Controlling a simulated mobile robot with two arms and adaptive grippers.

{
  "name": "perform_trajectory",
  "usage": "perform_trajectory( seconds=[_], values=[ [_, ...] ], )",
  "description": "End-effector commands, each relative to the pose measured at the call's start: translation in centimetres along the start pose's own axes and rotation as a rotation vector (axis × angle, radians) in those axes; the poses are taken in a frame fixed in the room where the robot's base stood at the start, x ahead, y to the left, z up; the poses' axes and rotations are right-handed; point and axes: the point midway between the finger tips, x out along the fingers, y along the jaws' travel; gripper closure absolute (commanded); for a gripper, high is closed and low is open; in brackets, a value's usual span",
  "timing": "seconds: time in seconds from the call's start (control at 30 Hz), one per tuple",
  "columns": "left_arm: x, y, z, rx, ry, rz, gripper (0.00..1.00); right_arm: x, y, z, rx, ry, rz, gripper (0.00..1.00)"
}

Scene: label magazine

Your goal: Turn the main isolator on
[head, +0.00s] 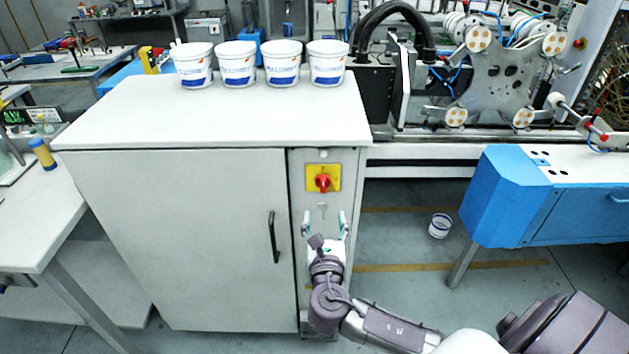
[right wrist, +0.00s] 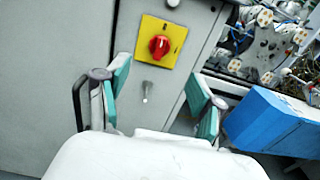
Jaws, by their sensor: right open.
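The main isolator is a red rotary knob (head: 322,182) on a yellow plate (head: 311,171), on the narrow front panel at the right of the grey cabinet (head: 180,230). In the right wrist view the knob (right wrist: 159,46) and its yellow plate (right wrist: 149,60) sit above and beyond the fingers. My right gripper (head: 324,222) is open and empty, just below the knob in the head view and apart from it. Its teal-padded fingers also show in the right wrist view (right wrist: 157,98). A small keyed fitting (right wrist: 147,91) is below the plate. My left gripper is not in view.
Several white tubs (head: 283,62) stand along the back of the cabinet top; its front part is clear. A blue machine housing (head: 500,200) stands to the right. A small tub (head: 439,226) is on the floor. A black door handle (head: 273,237) is left of the panel.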

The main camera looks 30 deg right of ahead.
Motion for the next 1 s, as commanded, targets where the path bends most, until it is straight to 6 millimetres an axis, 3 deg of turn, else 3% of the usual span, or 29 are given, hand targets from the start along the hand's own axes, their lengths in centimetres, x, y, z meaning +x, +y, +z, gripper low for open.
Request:
perform_trajectory(
  seconds=[0.2, 0.5, 0.7, 1.0],
  values=[
    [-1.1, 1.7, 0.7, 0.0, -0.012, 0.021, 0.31, 4.7, -0.1, 0.3, 0.0, -0.001, -0.003, 0.33],
    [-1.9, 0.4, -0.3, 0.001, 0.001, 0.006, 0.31, 10.3, 0.0, 0.1, 0.002, 0.002, -0.002, 0.33],
    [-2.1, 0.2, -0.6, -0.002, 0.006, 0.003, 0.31, 11.9, -0.1, -0.1, 0.003, 0.004, -0.001, 0.33],
    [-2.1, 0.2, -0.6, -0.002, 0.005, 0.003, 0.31, 12.2, 0.0, -0.1, 0.003, 0.004, 0.0, 0.33]
  ],
)
